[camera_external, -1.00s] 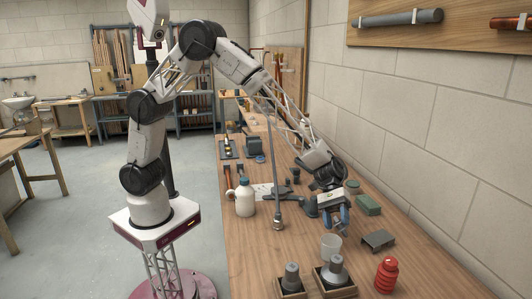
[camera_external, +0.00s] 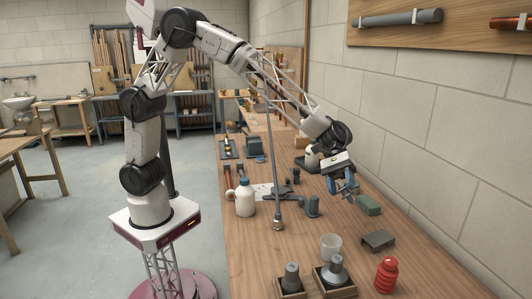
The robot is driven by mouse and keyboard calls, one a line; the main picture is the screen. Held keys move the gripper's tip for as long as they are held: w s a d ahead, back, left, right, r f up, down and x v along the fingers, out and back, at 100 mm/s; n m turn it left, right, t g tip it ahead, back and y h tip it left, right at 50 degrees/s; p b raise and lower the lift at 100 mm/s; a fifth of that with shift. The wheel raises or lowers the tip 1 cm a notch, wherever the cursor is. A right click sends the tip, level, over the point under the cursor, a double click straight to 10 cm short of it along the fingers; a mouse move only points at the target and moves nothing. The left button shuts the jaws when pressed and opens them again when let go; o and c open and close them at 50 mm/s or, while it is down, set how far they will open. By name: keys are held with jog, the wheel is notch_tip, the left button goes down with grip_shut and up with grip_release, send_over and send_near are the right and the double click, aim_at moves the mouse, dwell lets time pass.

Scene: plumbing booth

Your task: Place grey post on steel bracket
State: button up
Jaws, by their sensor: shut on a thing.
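My gripper (camera_external: 346,192), with blue fingers, is shut above the right side of the bench, beyond the steel bracket. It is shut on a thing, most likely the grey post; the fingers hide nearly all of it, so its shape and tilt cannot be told. The steel bracket (camera_external: 378,240) is a low, dark grey, bench-like piece standing on the worktop near the wall. Its top is bare. My gripper is apart from it, farther back and to the left in the picture.
A translucent cup (camera_external: 331,247), a red ribbed bottle (camera_external: 386,275) and two grey fittings in wooden blocks (camera_external: 291,286) stand in front.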

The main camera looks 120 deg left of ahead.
jog(key=shift+f, duration=0.1)
dwell(0.5)
jog(key=n, duration=0.1)
jog(key=f+n+y, duration=0.1)
jog(key=f, duration=0.1)
jog(key=shift+s+a+n+y, duration=0.3)
jog(key=shift+a+n+y, duration=0.1)
jog(key=s+a+f+n+g+y, duration=0.1)
jog(key=a+f+n+y, duration=0.2)
jog(key=n, duration=0.9)
jog(key=shift+s+a+f+n+g, duration=0.15)
jog(key=shift+a+f+n+g, duration=0.3)
jog(key=shift+f, duration=1.15)
jog(key=shift+a, duration=0.15)
jog(key=shift+y, duration=0.3)
jog(key=w+a, duration=0.1)
jog(key=w, duration=0.4)
jog(key=w+a+f, duration=0.1)
jog(key=w, duration=0.4)
jog(key=w+a, duration=0.1)
jog(key=w, duration=0.4)
jog(key=shift+w+f, duration=0.25)
jog(key=shift+w, duration=0.1)
